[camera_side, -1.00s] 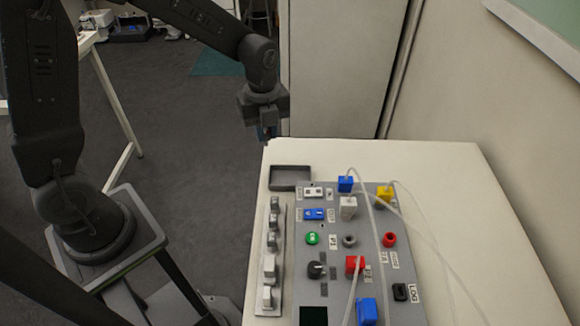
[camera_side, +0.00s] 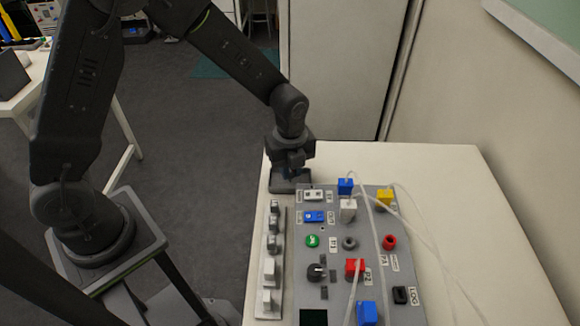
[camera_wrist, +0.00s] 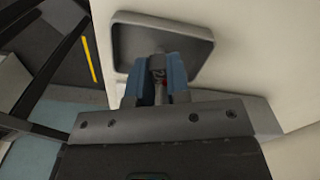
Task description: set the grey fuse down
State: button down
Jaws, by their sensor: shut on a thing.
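My gripper (camera_side: 290,174) is over the small dark tray (camera_side: 277,188) at the back left corner of the table. In the wrist view its two blue fingers (camera_wrist: 158,66) are shut on the fuse (camera_wrist: 157,63), a small grey piece with a bit of red beside it. The fuse's lower end is hidden, so I cannot tell whether it touches the tray floor. The tray also shows in the wrist view (camera_wrist: 190,25), its floor empty beyond the fingers.
A grey control panel (camera_side: 337,240) with buttons, knobs, coloured plugs and pale cables lies just in front of the tray. A rail (camera_side: 278,285) with several grey blocks runs along its left side. The table (camera_side: 480,230) is clear at the right.

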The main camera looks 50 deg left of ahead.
jog(key=shift+f, duration=0.1)
jog(key=c, duration=1.5)
grip_release()
jog(key=o, duration=0.4)
notch_tip(320, 180, up, 11)
jog(key=s+a+r+n+t, duration=0.2)
jog(key=s+r+n, duration=0.3)
jog(key=s+n, duration=0.4)
jog(key=s+a+r+n+t, duration=0.3)
jog(key=s+r+n, duration=0.3)
jog(key=s+n, duration=0.3)
jog(key=a+n, duration=0.1)
jog(key=n, duration=0.3)
jog(key=shift+s+a+t, duration=0.15)
jog(key=shift+s+t, duration=0.05)
jog(key=shift+t, duration=0.1)
